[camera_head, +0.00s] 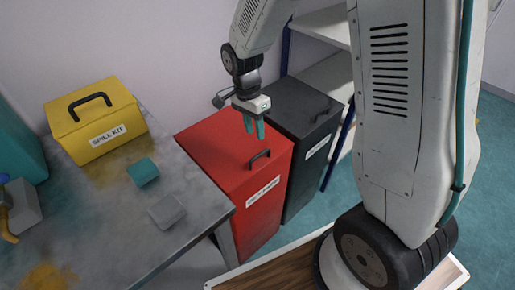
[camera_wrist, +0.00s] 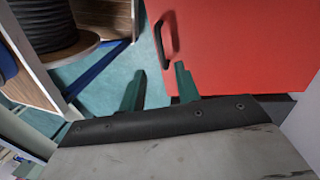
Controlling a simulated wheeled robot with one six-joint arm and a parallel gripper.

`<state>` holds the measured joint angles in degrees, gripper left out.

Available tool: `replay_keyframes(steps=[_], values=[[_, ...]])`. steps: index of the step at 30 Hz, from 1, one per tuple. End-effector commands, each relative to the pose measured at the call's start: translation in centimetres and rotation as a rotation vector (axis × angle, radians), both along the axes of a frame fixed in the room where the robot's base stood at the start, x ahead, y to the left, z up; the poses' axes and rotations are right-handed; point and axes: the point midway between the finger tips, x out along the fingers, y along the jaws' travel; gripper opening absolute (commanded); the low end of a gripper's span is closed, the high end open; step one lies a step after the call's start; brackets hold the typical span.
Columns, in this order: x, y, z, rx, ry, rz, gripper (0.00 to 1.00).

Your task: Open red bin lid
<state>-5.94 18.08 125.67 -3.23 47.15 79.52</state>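The red bin (camera_head: 240,170) stands on the floor beside the grey bench, with its lid shut. A dark handle (camera_head: 260,158) sits near the lid's front edge. In the wrist view, the red lid (camera_wrist: 250,45) fills the upper right and its handle (camera_wrist: 164,42) shows near the top middle. My gripper (camera_head: 254,132) points down over the far part of the lid, behind the handle in the head view. Its teal fingers are apart with nothing between them, as the wrist view (camera_wrist: 160,85) also shows. The fingers are apart from the handle.
A dark grey bin (camera_head: 305,115) with its own handle stands against the red bin's right side. The bench (camera_head: 110,215) at left holds a yellow spill kit (camera_head: 95,118), a teal block (camera_head: 143,172) and a grey block (camera_head: 167,210). Shelves (camera_head: 325,75) stand behind.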

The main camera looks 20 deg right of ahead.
Motion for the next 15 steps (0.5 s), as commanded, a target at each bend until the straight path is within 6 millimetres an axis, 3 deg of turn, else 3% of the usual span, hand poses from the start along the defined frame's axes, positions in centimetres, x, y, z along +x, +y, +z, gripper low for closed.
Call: replay_keyframes(steps=[15], values=[[-1.2,-0.4,-7.0,-0.003,0.004,-0.012,0.33]])
